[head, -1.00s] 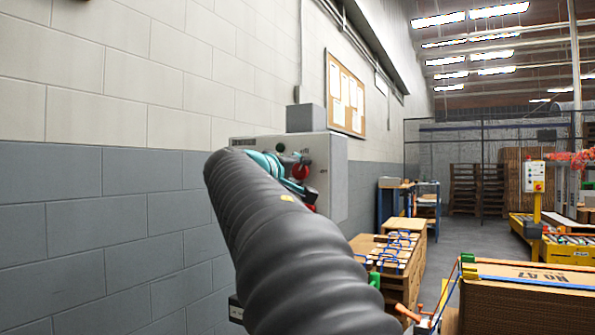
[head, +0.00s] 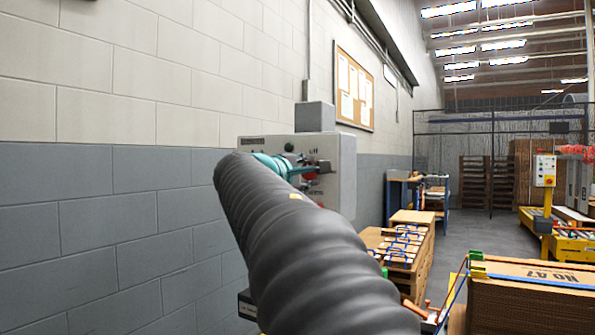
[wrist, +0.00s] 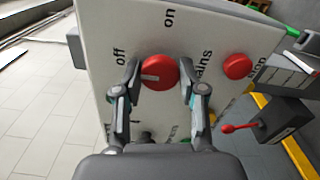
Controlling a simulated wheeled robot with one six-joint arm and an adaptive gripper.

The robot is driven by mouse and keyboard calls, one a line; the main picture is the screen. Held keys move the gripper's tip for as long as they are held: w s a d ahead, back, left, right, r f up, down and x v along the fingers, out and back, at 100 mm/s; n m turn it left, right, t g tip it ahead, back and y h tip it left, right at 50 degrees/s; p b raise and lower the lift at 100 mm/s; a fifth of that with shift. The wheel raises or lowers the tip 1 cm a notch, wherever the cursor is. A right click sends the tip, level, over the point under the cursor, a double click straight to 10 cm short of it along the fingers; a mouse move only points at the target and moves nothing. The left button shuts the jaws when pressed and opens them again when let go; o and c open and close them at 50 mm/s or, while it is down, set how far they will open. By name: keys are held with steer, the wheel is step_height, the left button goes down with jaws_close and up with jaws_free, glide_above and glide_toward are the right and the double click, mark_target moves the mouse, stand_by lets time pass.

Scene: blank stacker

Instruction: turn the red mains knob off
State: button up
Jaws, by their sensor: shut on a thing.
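The red mains knob (wrist: 160,73) sits on the pale control panel (wrist: 92,28) in the wrist view. Its light pointer mark faces left, towards the side with the "off" label; the "on" label is above it. My gripper (wrist: 160,76) is shut on the knob, one finger at its left and one at its right. In the head view my dark sleeved arm reaches to the wall-mounted panel (head: 340,185) and hides much of its front. My teal gripper (head: 283,166) shows there at the panel, with the knob not clearly visible.
A second red round control (wrist: 237,66) is right of the knob. A red-handled lever (wrist: 240,127) is at lower right in the wrist view. In the head view, cartons (head: 530,300) stand at lower right, and open grey floor (head: 475,237) lies beyond.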

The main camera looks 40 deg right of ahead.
stand_by(0.4)
steer(key=o, duration=1.1)
steer(key=shift+o, duration=0.2)
steer(key=v, duration=1.2)
